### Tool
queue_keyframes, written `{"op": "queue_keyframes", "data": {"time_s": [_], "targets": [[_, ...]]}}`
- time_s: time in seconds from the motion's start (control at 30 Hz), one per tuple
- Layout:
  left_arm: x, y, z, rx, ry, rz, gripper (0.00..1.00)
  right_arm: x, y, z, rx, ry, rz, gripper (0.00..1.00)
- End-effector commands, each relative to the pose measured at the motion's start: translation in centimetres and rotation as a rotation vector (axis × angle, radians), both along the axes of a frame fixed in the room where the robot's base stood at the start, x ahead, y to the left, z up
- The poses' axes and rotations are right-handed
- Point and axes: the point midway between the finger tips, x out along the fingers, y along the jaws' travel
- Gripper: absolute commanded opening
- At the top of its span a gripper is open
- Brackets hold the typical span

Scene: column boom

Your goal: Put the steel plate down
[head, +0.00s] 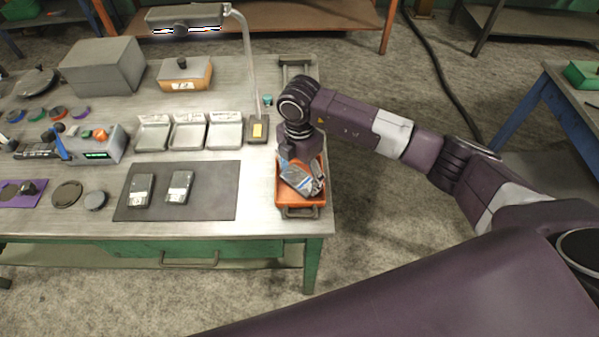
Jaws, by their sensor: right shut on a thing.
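My right gripper (301,181) points down over the orange bin (280,197) at the right end of the workbench. It is shut on the steel plate, which is mostly hidden by the fingers and small in this view. A grey edge shows beside the blue-grey fingers, within the bin's outline. I cannot tell whether the plate touches the bin's floor. My left gripper is not in view.
A dark mat (216,207) with two grey devices lies left of the bin. Three metal trays (188,133) and a lamp base (258,130) stand behind it.

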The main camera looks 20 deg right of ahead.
Motion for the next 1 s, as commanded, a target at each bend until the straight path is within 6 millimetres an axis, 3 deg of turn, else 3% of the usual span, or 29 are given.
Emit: {"op": "queue_keyframes", "data": {"time_s": [0.27, 0.3, 0.37, 0.77, 1.0], "targets": [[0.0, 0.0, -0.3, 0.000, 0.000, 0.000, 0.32, 0.1, 0.0, -0.1, 0.001, -0.003, 0.000, 0.25], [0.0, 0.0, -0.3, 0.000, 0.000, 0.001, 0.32, 0.0, 0.0, -0.3, 0.000, -0.001, 0.000, 0.73], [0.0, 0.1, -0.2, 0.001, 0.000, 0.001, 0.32, 0.0, 0.0, -0.2, 0.000, -0.001, 0.000, 0.79], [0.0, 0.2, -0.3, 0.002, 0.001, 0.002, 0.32, 0.1, 0.0, 0.4, 0.000, -0.002, 0.000, 0.79], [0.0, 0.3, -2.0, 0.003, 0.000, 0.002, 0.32, 0.2, 0.0, 4.8, 0.001, -0.008, 0.002, 0.79]]}}
